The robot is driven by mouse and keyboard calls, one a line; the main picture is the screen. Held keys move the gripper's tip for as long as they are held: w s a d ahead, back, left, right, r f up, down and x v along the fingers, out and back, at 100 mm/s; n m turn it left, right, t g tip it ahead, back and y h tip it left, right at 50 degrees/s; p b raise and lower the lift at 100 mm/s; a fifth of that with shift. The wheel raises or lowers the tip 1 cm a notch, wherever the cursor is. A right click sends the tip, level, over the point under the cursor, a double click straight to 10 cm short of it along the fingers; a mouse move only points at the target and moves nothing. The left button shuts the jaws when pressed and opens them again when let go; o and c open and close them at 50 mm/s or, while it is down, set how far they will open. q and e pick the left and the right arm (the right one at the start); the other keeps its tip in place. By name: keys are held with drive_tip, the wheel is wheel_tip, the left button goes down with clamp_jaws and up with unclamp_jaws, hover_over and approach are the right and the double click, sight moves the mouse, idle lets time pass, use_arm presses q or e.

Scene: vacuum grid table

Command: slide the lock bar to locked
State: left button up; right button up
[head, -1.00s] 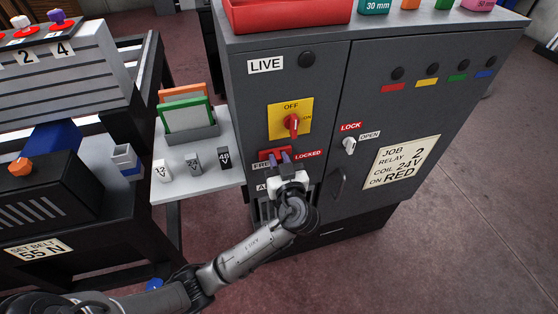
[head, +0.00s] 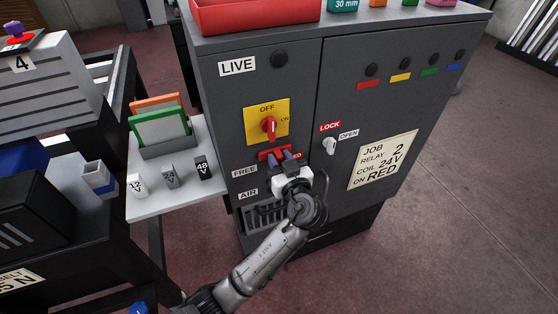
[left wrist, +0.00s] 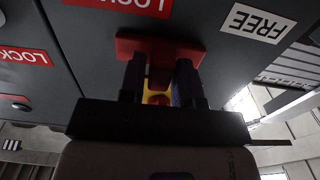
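The red lock bar (head: 274,152) is on the front of the dark grey cabinet, under the yellow switch plate, between the FREE label (head: 245,170) and the partly hidden LOCKED label (head: 298,155). My left gripper (head: 286,158) is on its handle and covers part of it. In the left wrist view the bar (left wrist: 160,46) is a red T shape. The fingers of my left gripper (left wrist: 160,88) stand on either side of its stem, seemingly closed on it. The FREE label (left wrist: 258,23) is to the right there. My right gripper is not in view.
A red rotary switch (head: 268,126) on a yellow plate is just above the bar. A small shelf (head: 180,200) with coil blocks and cards stands left of the cabinet.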

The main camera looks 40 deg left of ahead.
use_arm(q)
drive_tip(key=shift+o, duration=1.4)
drive_tip(key=p+v, duration=0.1)
drive_tip(key=v, duration=1.2)
drive_tip(key=shift+s+d+p, duration=0.2)
drive_tip(key=shift+d+p, duration=0.1)
drive_tip(key=shift+d, duration=0.05)
